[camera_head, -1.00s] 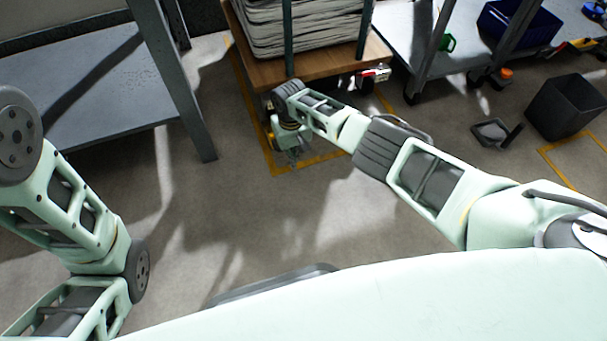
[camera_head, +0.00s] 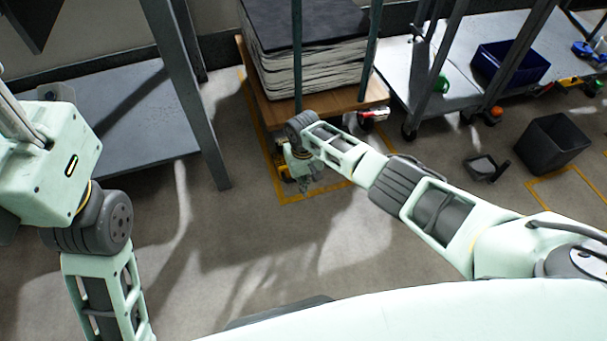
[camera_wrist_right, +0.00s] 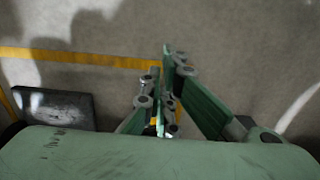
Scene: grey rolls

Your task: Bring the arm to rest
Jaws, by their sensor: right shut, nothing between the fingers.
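My right arm reaches from the lower right of the head view toward the wooden platform. Its gripper (camera_head: 307,183) hangs low over the floor by the platform's front edge, small and partly dark there. In the right wrist view the gripper (camera_wrist_right: 162,75) has its green fingers close together above bare floor, with nothing between them. My left arm stands at the left edge of the head view, bent upward, with a pale green box-shaped link at the top. I cannot see its fingers.
A wooden platform (camera_head: 345,100) carries a stack of grey sheets (camera_head: 310,60) between dark posts. A grey shelf (camera_head: 120,115) stands left. At right are a trolley with a blue crate (camera_head: 512,62), a black bin (camera_head: 552,143) and a dustpan (camera_head: 482,166). The middle floor is clear.

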